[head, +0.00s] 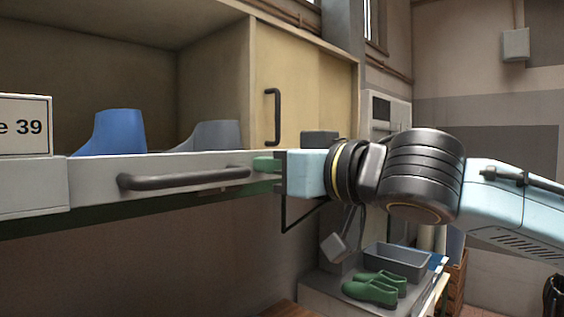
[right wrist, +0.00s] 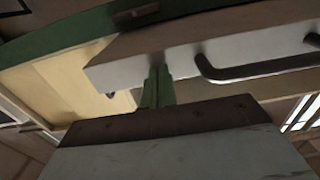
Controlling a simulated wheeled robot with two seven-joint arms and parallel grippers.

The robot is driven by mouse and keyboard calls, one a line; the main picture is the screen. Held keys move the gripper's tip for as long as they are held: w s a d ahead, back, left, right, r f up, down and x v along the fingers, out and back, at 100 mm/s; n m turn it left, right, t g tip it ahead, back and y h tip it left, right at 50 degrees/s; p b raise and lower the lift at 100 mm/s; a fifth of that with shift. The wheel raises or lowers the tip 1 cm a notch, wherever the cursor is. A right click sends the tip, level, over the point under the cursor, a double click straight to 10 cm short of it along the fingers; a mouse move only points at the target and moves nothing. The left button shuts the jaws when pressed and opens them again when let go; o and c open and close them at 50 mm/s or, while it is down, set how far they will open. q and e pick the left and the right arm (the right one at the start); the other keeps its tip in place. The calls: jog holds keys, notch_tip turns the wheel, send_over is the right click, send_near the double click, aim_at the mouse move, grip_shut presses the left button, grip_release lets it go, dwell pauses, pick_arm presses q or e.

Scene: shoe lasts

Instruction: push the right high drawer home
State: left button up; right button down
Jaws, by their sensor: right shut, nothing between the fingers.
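The drawer has a pale grey front (head: 95,178) with a dark bar handle (head: 185,178), and it shows in the middle left of the head view. In the right wrist view its front (right wrist: 235,48) and handle (right wrist: 225,72) are close above the fingers. My right gripper (head: 264,164) has its green fingers together and empty, at the right end of the drawer front, right of the handle. In the wrist view the fingertips (right wrist: 158,72) meet the drawer front's edge in the picture; whether they touch is unclear. How far the drawer stands out is hard to tell. My left gripper is not in view.
A blue last (head: 115,132) and a grey last (head: 212,136) show behind the drawer front. A size sign (head: 25,125) is at the left. A yellow cabinet door (head: 300,85) stands behind. Green shoes (head: 372,289) and a grey bin (head: 398,262) sit lower right.

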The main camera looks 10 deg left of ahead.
aim_at(250, 163)
jog(key=shift+a, duration=0.1)
jog(key=shift+p+x, duration=0.9)
jog(key=shift+x, duration=1.15)
jog(key=shift+w, duration=0.1)
jog(key=shift+a, duration=0.15)
jog(key=shift+w+a, duration=0.35)
jog(key=shift+a, duration=0.1)
jog(key=shift+x, duration=1.6)
